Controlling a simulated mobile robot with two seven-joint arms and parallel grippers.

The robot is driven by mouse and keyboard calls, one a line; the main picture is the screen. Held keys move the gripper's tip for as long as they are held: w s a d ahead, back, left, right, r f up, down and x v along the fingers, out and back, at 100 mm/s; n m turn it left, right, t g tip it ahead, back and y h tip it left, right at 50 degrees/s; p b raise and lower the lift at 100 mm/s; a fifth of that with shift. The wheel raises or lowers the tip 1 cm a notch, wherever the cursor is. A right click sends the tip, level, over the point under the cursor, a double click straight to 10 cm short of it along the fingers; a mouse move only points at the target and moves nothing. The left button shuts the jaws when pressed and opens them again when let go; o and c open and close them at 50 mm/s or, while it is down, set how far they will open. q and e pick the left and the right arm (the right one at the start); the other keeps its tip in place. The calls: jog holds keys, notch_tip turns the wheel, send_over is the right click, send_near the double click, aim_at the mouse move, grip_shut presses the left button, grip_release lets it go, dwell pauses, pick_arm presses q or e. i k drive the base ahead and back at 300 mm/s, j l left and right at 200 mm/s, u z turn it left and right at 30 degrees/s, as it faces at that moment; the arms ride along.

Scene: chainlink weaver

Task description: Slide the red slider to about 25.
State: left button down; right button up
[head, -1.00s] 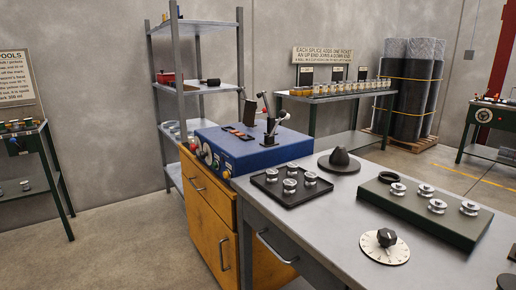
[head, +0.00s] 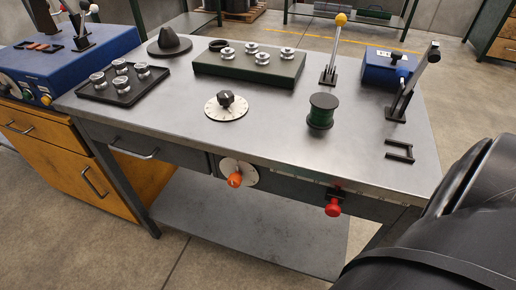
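The red slider (head: 333,207) is a red knob on a dark block at the front edge of the grey workbench (head: 285,150). It sits on a thin rail with a pale scale strip (head: 300,178) that runs along the bench front. The scale's numbers are too small to read, so I cannot tell its value. Neither of my grippers shows in the head view, and nothing is seen touching the slider.
An orange knob on a white dial (head: 235,179) is left of the slider. On the bench stand a black-knobbed dial (head: 226,100), a green spool (head: 321,112), a yellow-tipped lever (head: 332,55) and a grey lever (head: 412,82). Floor in front is clear.

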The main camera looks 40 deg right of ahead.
aim_at(335, 197)
jog(key=k+z, duration=0.1)
jog(key=z, duration=1.75)
